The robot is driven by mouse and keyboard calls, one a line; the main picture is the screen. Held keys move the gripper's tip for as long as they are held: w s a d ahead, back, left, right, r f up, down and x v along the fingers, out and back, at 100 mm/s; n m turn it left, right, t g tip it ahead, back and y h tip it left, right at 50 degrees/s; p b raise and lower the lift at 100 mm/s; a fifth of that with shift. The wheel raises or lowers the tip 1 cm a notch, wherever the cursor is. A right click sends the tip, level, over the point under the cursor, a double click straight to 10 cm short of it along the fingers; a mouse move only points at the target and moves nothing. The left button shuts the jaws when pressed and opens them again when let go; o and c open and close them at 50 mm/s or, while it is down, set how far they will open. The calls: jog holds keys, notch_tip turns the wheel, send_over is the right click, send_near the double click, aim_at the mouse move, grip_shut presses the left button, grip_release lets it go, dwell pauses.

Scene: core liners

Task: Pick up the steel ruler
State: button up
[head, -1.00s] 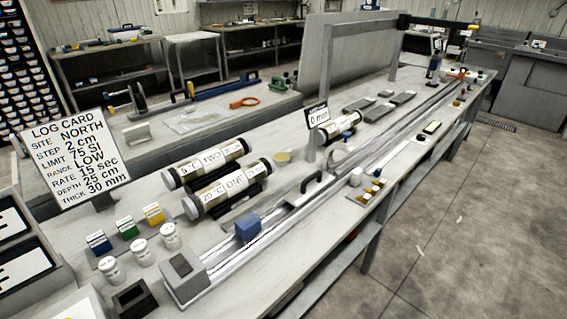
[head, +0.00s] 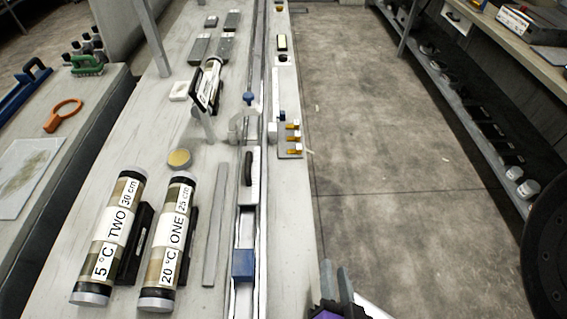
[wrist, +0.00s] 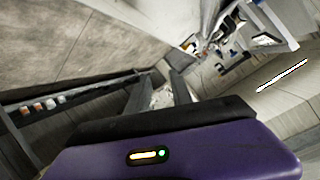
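A long flat grey strip (head: 215,225), which looks like the steel ruler, lies lengthwise on the bench between the core tube marked ONE (head: 170,240) and the long rail (head: 262,130). A narrower pale strip (head: 276,95) lies farther off near the bench's right edge; I cannot tell what it is. My gripper (head: 337,274) shows at the bottom of the head view, right of the bench edge and well apart from both strips. In the wrist view my gripper (wrist: 161,78) has its fingers apart with nothing between them.
The core tube marked TWO (head: 108,240) lies left of ONE. A blue block (head: 243,265) and a black handle (head: 248,168) sit along the rail. Small amber vials (head: 292,137) stand by the right edge. Open floor (head: 380,170) lies right of the bench.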

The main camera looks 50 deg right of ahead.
jog(key=w+m+g, duration=0.1)
jog(key=w+m, duration=0.1)
jog(key=m, duration=0.1)
jog(key=w+d+m+g+h+p, duration=0.1)
jog(key=w+m, duration=0.1)
jog(key=m, duration=0.1)
jog(key=w+m+g+p, duration=0.1)
jog(key=w+m+g, duration=0.1)
jog(key=m, duration=0.1)
jog(key=shift+w+d+r+h, duration=0.15)
jog(key=shift+w+d+h, duration=0.15)
jog(key=shift+d, duration=0.1)
jog(key=w+d+r+m+g+p, duration=0.2)
jog(key=w+d+m, duration=0.3)
jog(key=w+m, duration=0.7)
jog(key=shift+r+m+g+h, duration=0.3)
jog(key=shift+m+g, duration=0.5)
jog(key=shift+m, duration=0.4)
